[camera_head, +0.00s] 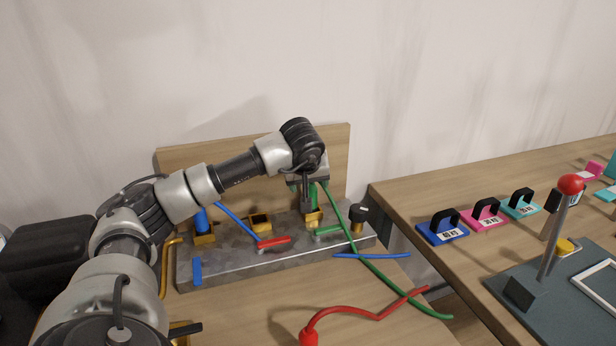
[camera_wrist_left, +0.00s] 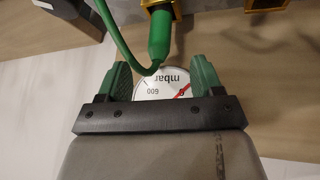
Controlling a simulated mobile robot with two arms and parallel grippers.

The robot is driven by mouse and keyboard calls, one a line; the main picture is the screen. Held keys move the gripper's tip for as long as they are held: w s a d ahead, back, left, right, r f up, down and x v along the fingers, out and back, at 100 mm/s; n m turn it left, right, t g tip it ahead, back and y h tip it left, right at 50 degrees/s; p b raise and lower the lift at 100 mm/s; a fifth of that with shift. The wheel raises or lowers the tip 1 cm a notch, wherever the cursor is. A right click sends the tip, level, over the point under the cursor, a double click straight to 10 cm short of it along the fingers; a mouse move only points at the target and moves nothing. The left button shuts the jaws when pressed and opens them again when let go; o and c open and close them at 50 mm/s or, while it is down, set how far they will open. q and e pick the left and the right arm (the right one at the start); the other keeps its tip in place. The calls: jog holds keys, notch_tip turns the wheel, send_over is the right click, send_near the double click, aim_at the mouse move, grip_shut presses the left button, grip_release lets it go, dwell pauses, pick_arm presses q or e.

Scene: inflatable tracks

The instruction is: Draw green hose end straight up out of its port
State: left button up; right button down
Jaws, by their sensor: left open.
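The green hose end (camera_wrist_left: 159,38) is a green sleeve in a brass port (camera_wrist_left: 159,4) in the left wrist view. Its thin hose bends back from the sleeve's free end. In the head view the brass port (camera_head: 314,218) is on the grey metal manifold (camera_head: 230,268), and the green hose (camera_head: 372,266) runs down to the right. My left gripper (camera_head: 307,186) is over this port. In the left wrist view its green-padded fingers (camera_wrist_left: 162,78) are apart, with the sleeve's free end near the gap between them. A gauge face (camera_wrist_left: 168,84) shows between the fingers.
A blue hose end (camera_head: 202,219) is in the left port; the middle brass port (camera_head: 261,223) looks empty. A black knob (camera_head: 358,213) stands to the right. A red hose (camera_head: 365,314) lies in front. Tagged blocks (camera_head: 443,231) and a red-knobbed lever (camera_head: 555,235) are on the right table.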

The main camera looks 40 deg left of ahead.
aim_at(311, 192)
pick_arm(q)
jog(key=x, duration=0.7)
jog(key=shift+w+a+f, duration=0.1)
jog(key=shift+w+f, duration=0.05)
jog(key=shift+f, duration=0.2)
pick_arm(e)
jog(key=shift+w+r, duration=0.15)
jog(key=shift+w, duration=0.35)
jog(key=shift+a, duration=0.1)
pick_arm(q)
jog(key=c, duration=1.1)
pick_arm(e)
jog(key=shift+a, duration=0.15)
pick_arm(q)
jog(key=shift+r, duration=0.15)
pick_arm(e)
jog(key=shift+r, duration=0.15)
